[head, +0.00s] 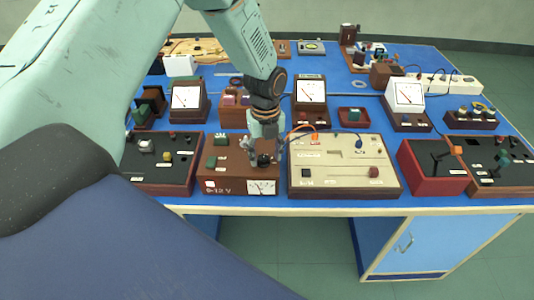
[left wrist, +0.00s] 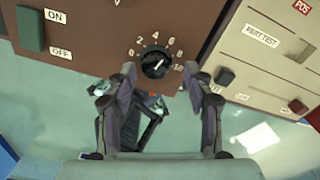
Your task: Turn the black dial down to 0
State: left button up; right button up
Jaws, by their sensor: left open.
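The black dial (left wrist: 155,62) sits on the brown power unit's face (left wrist: 90,15), ringed by printed numbers up to 10. A pale mark shows on the dial, but I cannot tell exactly which number it points to. My left gripper (left wrist: 158,76) is open in the left wrist view, one finger at each side of the dial's lower part, with gaps between. In the head view my left gripper (head: 264,152) reaches down over the brown power unit (head: 233,171), marked 9-12 V, and partly hides the dial (head: 264,161). My right gripper is not in view.
A green switch (left wrist: 29,28) marked ON and OFF is left of the dial. A cream panel (head: 345,152) with knobs and wires stands close on the right, a dark box (head: 165,175) on the left. Meters and small parts crowd the blue bench behind.

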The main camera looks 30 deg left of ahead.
pick_arm(q)
jog(key=shift+s+a, duration=0.15)
jog(key=shift+s, duration=0.05)
jog(key=shift+s+a+f, duration=0.1)
jog(key=shift+s+a, duration=0.05)
jog(key=shift+a, duration=0.25)
jog(key=shift+w+d+f, duration=0.1)
jog(key=shift+w+f, duration=0.05)
jog(key=shift+w, duration=0.2)
jog(key=shift+c, duration=0.9)
jog(key=shift+w+d, duration=0.1)
jog(key=shift+d, duration=0.2)
jog(key=c, duration=0.3)
jog(key=shift+s+a+r, duration=0.15)
jog(key=shift+s+r, duration=0.05)
jog(key=shift+s, duration=0.05)
jog(key=c, duration=0.3)
jog(key=shift+f, duration=0.1)
grip_shut()
